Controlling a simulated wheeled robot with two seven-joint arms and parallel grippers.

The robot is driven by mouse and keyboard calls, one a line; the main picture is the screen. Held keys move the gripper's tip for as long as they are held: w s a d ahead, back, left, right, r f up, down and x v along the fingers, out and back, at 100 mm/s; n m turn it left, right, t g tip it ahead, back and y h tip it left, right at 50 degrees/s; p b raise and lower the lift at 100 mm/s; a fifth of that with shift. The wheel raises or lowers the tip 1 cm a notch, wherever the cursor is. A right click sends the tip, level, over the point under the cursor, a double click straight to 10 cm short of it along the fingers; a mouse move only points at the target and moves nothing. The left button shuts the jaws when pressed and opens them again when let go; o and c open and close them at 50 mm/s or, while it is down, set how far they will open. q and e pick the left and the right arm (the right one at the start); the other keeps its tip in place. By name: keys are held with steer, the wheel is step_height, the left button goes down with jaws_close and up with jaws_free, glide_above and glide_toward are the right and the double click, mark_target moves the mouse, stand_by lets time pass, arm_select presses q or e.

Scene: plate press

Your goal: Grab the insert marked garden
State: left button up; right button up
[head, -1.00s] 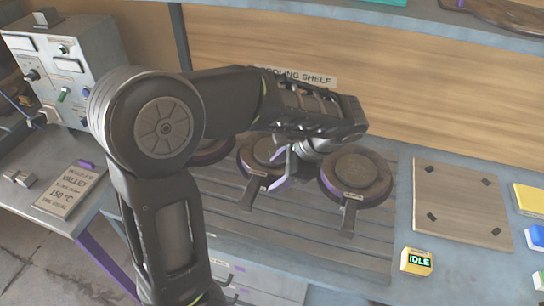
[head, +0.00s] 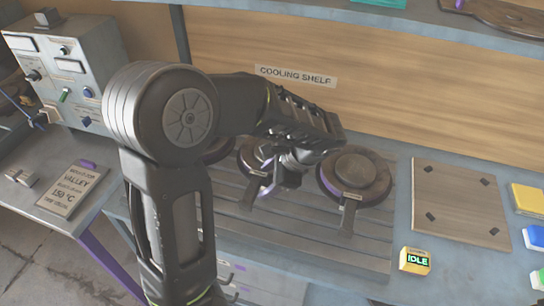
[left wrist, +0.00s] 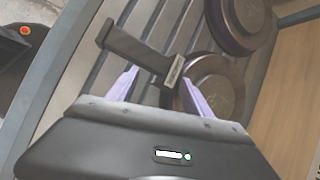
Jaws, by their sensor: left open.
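Several round dark inserts with flat handles and small tags lie on the slatted cooling shelf (head: 300,245). The middle insert (head: 250,153) is partly covered by my left gripper (head: 268,183). The right insert (head: 355,172) is clear of it, and a left insert (head: 218,150) is mostly hidden behind my arm. The tags are too small to read, so I cannot tell which is marked garden. In the left wrist view my open purple fingers (left wrist: 160,78) are close to a tagged insert handle (left wrist: 140,48), pointing toward it; contact is unclear. That insert's disc (left wrist: 217,85) shows behind the right finger.
A wooden board (head: 460,203) lies right of the shelf, with an IDLE display (head: 415,261) before it. An upper shelf edge (head: 400,20) runs overhead.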

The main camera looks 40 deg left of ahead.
arm_select(q)
jaws_close()
stand_by(0.5)
steer(key=shift+w+r, duration=0.1)
stand_by(0.8)
